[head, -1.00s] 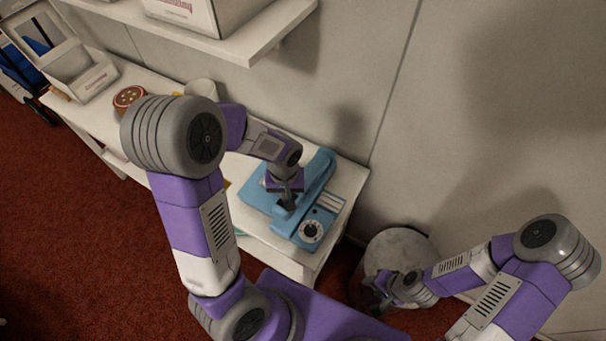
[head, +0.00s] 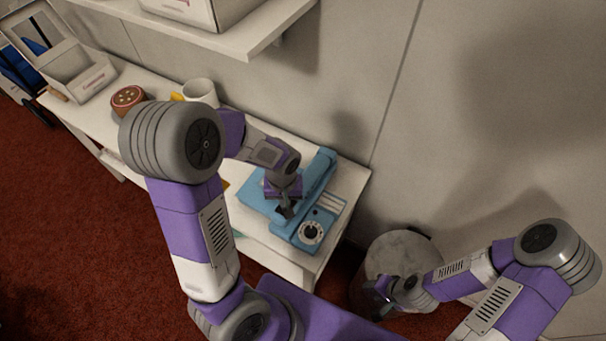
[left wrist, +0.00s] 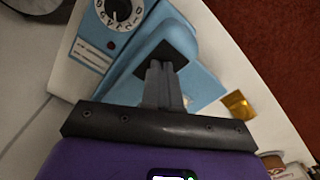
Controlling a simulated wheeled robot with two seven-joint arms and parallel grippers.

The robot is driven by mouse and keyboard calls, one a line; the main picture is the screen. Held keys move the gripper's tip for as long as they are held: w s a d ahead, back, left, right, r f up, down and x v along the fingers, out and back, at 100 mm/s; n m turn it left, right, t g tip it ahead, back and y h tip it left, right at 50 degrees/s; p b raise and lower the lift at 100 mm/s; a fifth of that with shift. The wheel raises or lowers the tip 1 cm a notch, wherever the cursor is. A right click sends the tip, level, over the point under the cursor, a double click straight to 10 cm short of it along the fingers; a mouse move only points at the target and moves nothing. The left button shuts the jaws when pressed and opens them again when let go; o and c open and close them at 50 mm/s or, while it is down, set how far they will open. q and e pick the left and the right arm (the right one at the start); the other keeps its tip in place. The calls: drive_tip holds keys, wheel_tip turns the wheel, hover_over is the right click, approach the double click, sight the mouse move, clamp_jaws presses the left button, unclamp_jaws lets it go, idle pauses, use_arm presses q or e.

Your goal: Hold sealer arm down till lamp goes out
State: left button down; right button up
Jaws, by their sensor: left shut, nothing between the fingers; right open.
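The light blue sealer (head: 312,214) stands on the white table, with a round dial (head: 311,233) on its front. Its thick blue sealer arm (head: 318,172) runs along the top. In the left wrist view the arm (left wrist: 182,38) carries a black pad (left wrist: 172,54). My left gripper (head: 287,211) is shut and empty, with its fingertips (left wrist: 165,68) over that pad. I cannot tell whether they press on it. A tiny dark spot (left wrist: 110,45) shows beside the dial; I cannot tell if it is the lamp, and no glow shows. My right gripper (head: 384,290) is open and empty, away from the sealer.
A white mug (head: 201,92), a round brown tin (head: 128,99) and an open white box (head: 80,75) stand farther left on the table (head: 345,190). A shelf (head: 250,37) overhangs the back. A pale round-topped drum (head: 402,256) stands right of the table, near my right gripper.

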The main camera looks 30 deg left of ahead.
use_arm(q)
drive_tip(key=shift+s+f, duration=0.1)
drive_tip(key=shift+f, duration=0.25)
drive_tip(key=shift+f+b, duration=0.15)
drive_tip(key=shift+b, duration=0.15)
drive_tip(key=shift+s+f+b, duration=0.15)
drive_tip(key=shift+f+b, duration=0.9)
drive_tip(key=shift+f, duration=0.1)
drive_tip(key=shift+r, duration=0.2)
idle(0.7)
wheel_tip(320, 180, up, 16)
drive_tip(key=p, duration=1.3)
drive_tip(key=shift+p, duration=0.3)
